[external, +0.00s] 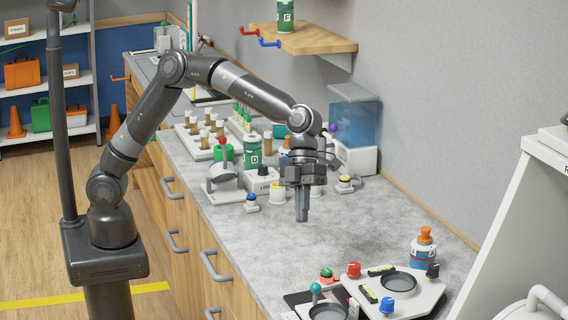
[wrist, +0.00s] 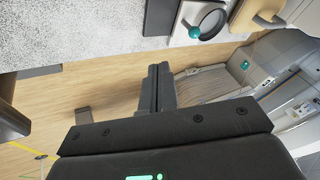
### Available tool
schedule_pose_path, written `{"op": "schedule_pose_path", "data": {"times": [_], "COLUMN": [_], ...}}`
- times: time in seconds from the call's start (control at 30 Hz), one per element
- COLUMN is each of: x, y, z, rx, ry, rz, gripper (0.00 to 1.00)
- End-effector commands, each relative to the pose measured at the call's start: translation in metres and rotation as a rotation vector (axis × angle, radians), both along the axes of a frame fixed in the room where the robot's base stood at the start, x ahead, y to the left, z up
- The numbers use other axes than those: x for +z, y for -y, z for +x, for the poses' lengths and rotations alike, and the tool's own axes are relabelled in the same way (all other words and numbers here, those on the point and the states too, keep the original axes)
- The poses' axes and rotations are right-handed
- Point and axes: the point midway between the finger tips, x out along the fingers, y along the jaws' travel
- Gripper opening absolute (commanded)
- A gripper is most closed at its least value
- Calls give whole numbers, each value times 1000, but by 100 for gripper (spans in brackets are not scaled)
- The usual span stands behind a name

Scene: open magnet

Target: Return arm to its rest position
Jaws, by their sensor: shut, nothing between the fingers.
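My gripper (external: 302,218) points down above the grey countertop (external: 350,218), near its middle. Its two fingers are together with nothing between them. My arm reaches out from its base at the left and bends down over the counter. In the wrist view, my gripper (wrist: 160,68) shows its fingers side by side and closed, with the counter edge and the wooden floor behind them.
A green can (external: 252,152), a white device with a red knob (external: 223,178) and a blue button (external: 251,203) stand left of my gripper. A blue-tank dispenser (external: 353,125) is behind. Knobbed panels (external: 412,305) and an orange-capped bottle (external: 424,248) are at front right.

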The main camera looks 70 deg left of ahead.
Motion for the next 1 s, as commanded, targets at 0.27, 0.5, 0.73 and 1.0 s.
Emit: {"op": "schedule_pose_path", "data": {"times": [0.27,0.5,0.73,1.0], "x": [24,43,57,62], "y": [-105,-206,-302,-406], "z": [11,7,-14,-61], "rx": [454,904,1353,1875], "ry": [14,4,-32,-124], "rz": [167,235,225,120], "gripper": [0,0,0,0]}}
